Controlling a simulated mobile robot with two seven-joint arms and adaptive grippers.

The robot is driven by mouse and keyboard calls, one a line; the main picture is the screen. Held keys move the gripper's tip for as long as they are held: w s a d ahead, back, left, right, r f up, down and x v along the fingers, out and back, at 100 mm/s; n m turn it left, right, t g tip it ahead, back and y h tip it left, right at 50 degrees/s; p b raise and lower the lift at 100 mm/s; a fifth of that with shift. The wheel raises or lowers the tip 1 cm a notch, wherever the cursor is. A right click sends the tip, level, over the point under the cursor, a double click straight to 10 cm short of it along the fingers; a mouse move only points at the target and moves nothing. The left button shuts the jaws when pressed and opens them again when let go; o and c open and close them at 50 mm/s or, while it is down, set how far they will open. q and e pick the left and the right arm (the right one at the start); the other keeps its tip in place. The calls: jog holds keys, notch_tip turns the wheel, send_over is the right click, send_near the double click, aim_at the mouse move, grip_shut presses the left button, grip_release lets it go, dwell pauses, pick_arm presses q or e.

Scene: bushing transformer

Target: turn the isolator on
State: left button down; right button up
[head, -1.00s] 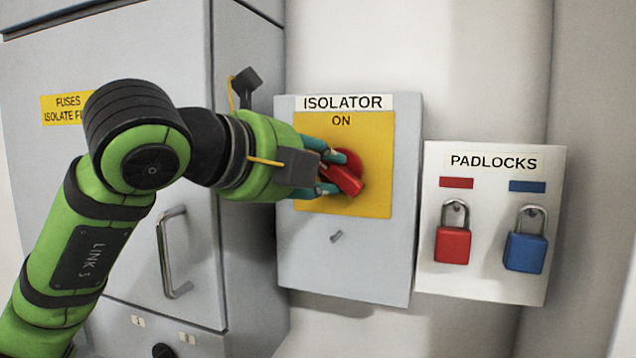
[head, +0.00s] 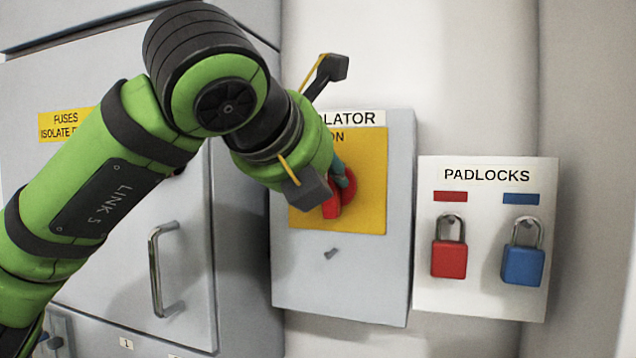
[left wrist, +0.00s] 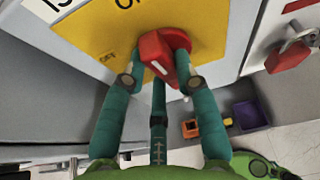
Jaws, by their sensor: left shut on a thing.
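The isolator box (head: 385,290) is a grey wall box with a yellow plate (head: 372,205) marked ON at its top. Its red rotary handle (head: 333,207) sits on the plate, partly hidden by my left gripper in the head view. In the left wrist view the red handle (left wrist: 165,50) lies between my teal fingers, its grip pointing down between them. My left gripper (head: 343,183) is shut on the handle, coming at it from the upper left. The fingers also show in the left wrist view (left wrist: 160,82). My right gripper is not in view.
A grey cabinet (head: 120,220) with a metal door handle (head: 160,270) stands left of the isolator. A PADLOCKS board (head: 430,295) on the right holds a red padlock (head: 449,258) and a blue padlock (head: 523,264). A purple bin (left wrist: 250,115) is on the floor.

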pick_arm(q)
jog(key=shift+d+f+m, duration=0.15)
jog(key=shift+f+m, duration=0.25)
dwell(0.3)
jog(key=c, duration=0.9)
grip_release()
jog(key=shift+c, duration=0.2)
jog(key=shift+r, duration=0.2)
jog(key=v, duration=1.2)
jog(key=shift+d, duration=0.2)
